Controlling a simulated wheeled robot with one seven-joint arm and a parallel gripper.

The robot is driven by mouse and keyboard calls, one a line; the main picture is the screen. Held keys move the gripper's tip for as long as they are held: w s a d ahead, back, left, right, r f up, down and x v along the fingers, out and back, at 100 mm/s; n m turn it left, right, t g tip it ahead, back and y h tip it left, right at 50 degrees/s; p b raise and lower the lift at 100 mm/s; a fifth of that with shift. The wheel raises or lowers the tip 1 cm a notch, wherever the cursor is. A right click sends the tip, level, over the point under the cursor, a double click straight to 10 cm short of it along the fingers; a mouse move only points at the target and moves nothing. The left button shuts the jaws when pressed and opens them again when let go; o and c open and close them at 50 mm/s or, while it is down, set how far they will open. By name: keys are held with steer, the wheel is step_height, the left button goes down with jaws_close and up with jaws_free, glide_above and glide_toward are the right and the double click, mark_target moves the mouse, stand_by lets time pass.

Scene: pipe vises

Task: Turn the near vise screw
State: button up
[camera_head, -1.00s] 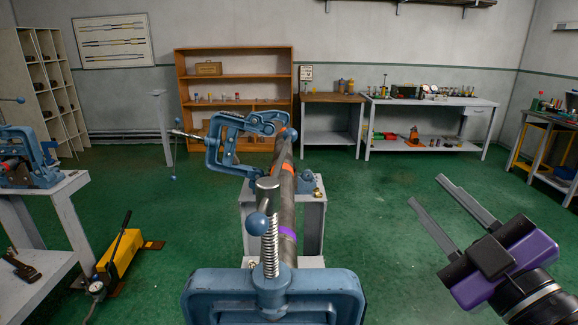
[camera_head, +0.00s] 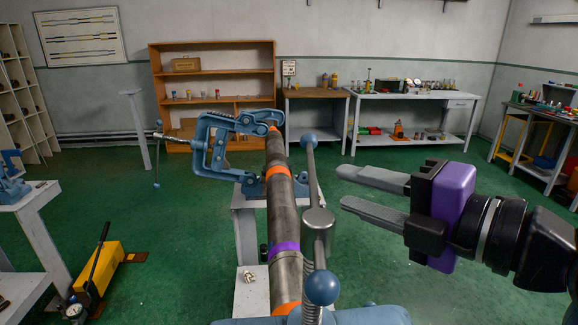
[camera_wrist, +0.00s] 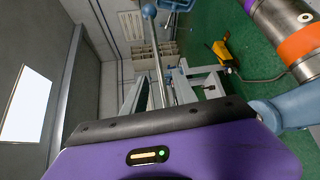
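The near vise (camera_head: 368,317) is blue and mostly cut off at the bottom edge of the head view. Its upright threaded screw has a grey head (camera_head: 318,222). A grey handle bar (camera_head: 313,178) crosses the head, with a blue ball (camera_head: 322,288) at the near end and another (camera_head: 310,136) at the far end. My gripper (camera_head: 343,187) is open and empty, its fingers pointing left, to the right of the bar and apart from it in the picture. The wrist view shows a rod with a blue ball (camera_wrist: 148,11); I cannot tell which vise it belongs to.
A grey pipe (camera_head: 283,215) with orange and purple bands runs from the near vise to the far blue vise (camera_head: 215,145). A yellow hand pump (camera_head: 100,267) stands on the floor at left. Green floor (camera_head: 440,290) is clear at right.

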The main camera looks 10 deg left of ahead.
mark_target(313, 173)
steer(key=shift+p+x, duration=1.1)
steer(key=shift+x, duration=3)
steer(key=shift+c, duration=0.4)
jaws_close()
